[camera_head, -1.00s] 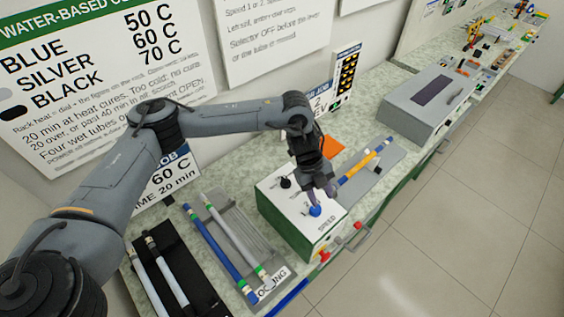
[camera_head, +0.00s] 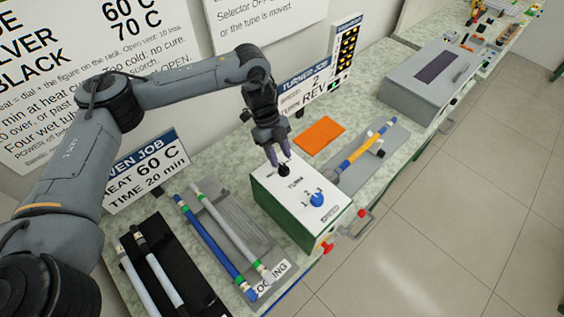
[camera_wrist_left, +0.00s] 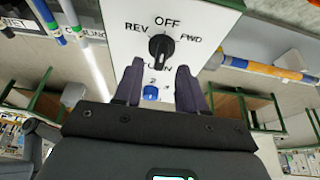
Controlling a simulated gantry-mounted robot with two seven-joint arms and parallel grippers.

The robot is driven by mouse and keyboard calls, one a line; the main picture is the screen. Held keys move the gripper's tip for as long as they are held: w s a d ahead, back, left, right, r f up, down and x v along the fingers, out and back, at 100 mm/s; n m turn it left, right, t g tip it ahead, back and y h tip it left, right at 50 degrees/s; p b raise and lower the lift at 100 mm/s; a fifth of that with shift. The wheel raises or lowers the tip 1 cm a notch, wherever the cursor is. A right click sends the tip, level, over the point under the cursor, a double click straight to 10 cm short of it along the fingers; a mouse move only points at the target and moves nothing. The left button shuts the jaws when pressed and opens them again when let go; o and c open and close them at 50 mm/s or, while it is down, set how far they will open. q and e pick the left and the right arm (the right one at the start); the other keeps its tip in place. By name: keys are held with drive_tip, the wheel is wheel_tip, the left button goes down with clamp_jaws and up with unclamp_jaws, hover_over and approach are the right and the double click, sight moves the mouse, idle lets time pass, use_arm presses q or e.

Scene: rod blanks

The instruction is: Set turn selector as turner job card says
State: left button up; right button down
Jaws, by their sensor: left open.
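The turner box (camera_head: 275,195) has a white top and green side. Its black turn selector (camera_head: 284,170) is toward the back and shows in the wrist view (camera_wrist_left: 161,47), upright in line with OFF, between REV and FWD. The blue speed knob (camera_head: 317,200) is nearer the front; it also shows in the wrist view (camera_wrist_left: 151,93). The turner job card (camera_head: 305,92) reads TURN REV, its upper line partly hidden by my arm. My left gripper (camera_head: 278,158) is open just over the turn selector, which lies between and beyond its fingertips (camera_wrist_left: 159,68). My right gripper is not visible.
A rack (camera_head: 232,232) with blue and white tubes and a black rack (camera_head: 150,270) stand left. An orange pad (camera_head: 319,135) and a grey tray with a blue and yellow rod (camera_head: 362,150) lie right. A red button (camera_head: 326,248) is on the box front.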

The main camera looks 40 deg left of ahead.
sight(283, 165)
use_arm(q)
drive_tip(key=shift+x, duration=1.5)
drive_tip(key=shift+c, duration=0.3)
clamp_jaws()
